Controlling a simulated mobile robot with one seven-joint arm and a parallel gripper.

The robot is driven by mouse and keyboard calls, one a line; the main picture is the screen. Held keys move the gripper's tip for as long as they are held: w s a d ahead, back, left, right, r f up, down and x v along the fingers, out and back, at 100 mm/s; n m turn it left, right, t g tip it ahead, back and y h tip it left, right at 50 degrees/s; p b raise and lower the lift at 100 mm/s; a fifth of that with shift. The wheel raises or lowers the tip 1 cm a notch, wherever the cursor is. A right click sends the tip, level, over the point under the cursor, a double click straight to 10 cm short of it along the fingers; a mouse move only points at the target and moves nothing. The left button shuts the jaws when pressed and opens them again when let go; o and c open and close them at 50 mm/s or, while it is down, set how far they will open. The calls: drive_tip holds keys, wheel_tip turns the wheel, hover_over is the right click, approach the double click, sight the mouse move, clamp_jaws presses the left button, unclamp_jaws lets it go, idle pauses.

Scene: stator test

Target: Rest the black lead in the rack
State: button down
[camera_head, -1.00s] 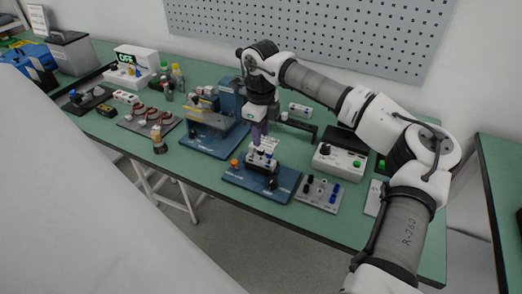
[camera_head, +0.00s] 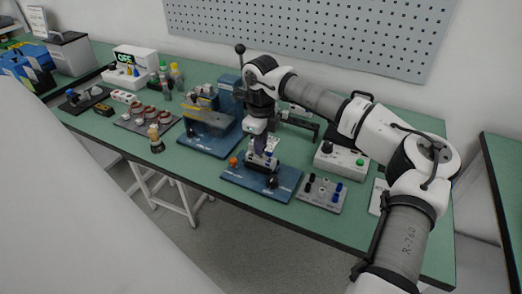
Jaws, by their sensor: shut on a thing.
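A dark horizontal bar (camera_head: 304,124) stands just behind and right of the gripper. It may be the rack, but it is too small to be sure.
A blue-based machine (camera_head: 208,118) stands close left of the gripper. A white box with a green button (camera_head: 341,160) and a grey terminal plate (camera_head: 321,193) are to the right. A small figure-like tool (camera_head: 156,141) stands near the front edge. A perforated panel (camera_head: 310,30) is behind.

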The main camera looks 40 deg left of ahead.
drive_tip(key=shift+r, duration=0.15)
drive_tip(key=shift+r+p, duration=1.2)
drive_tip(key=shift+r, duration=0.8)
drive_tip(key=shift+s+f, duration=0.1)
